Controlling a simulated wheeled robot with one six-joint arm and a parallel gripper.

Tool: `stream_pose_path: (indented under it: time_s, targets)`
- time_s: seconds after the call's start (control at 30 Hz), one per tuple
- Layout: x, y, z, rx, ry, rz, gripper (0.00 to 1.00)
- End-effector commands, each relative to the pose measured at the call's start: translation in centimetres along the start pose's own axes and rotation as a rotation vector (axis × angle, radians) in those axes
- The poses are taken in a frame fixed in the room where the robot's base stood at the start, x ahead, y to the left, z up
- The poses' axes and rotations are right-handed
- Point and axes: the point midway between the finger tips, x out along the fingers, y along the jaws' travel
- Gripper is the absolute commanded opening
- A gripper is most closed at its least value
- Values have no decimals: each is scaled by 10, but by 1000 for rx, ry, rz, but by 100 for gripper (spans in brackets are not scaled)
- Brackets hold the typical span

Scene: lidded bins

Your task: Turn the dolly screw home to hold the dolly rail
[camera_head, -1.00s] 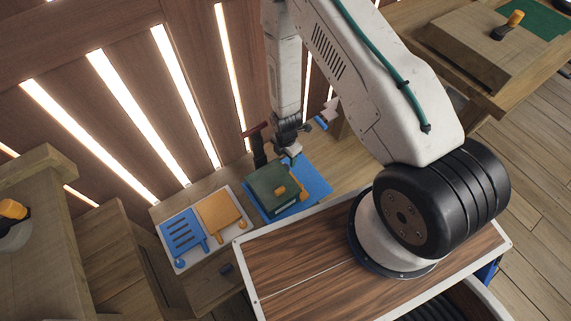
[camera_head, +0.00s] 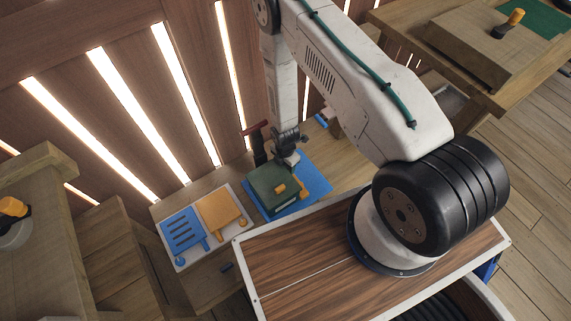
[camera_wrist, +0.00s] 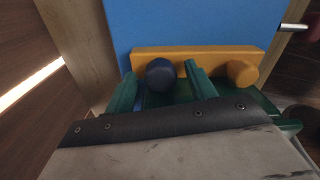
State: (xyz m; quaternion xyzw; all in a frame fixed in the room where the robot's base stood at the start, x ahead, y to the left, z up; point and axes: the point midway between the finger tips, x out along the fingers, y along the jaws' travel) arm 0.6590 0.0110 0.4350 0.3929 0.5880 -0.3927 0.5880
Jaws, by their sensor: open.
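In the wrist view, a dark blue round knob (camera_wrist: 161,75), which looks like the dolly screw, stands against an orange bar (camera_wrist: 200,60), likely the dolly rail. My gripper (camera_wrist: 162,88) is open, with one green finger on each side of the knob. The right finger is close to it; contact cannot be told. An orange knob (camera_wrist: 241,72) is on the bar's right part. In the head view, my gripper (camera_head: 288,160) is over the back of a dark green box (camera_head: 266,183) with orange parts. The blue knob is hidden there.
The box stands on a blue mat (camera_head: 318,180) on a wooden bench. A red-handled tool (camera_head: 256,142) stands just behind. A pale tray (camera_head: 241,193) with blue and orange flat pieces lies left. Slatted wall (camera_head: 120,110) bounds the back.

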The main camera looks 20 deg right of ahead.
Motion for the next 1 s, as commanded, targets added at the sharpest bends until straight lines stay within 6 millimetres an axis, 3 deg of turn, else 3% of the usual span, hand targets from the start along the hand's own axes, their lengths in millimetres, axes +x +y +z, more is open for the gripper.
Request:
stream_pose_path:
  time_s: [0.07, 0.2, 0.43, 0.8, 1.0]
  targets:
    - [0, 0, 0, 0, 0, 0, 50]
    - [0, 0, 0, 0, 0, 0, 11]
    - [0, 0, 0, 47, 0, 0, 12]
    - [-1, 0, 0, 388, 0, 0, 12]
    - [-1, 0, 0, 414, 0, 0, 12]
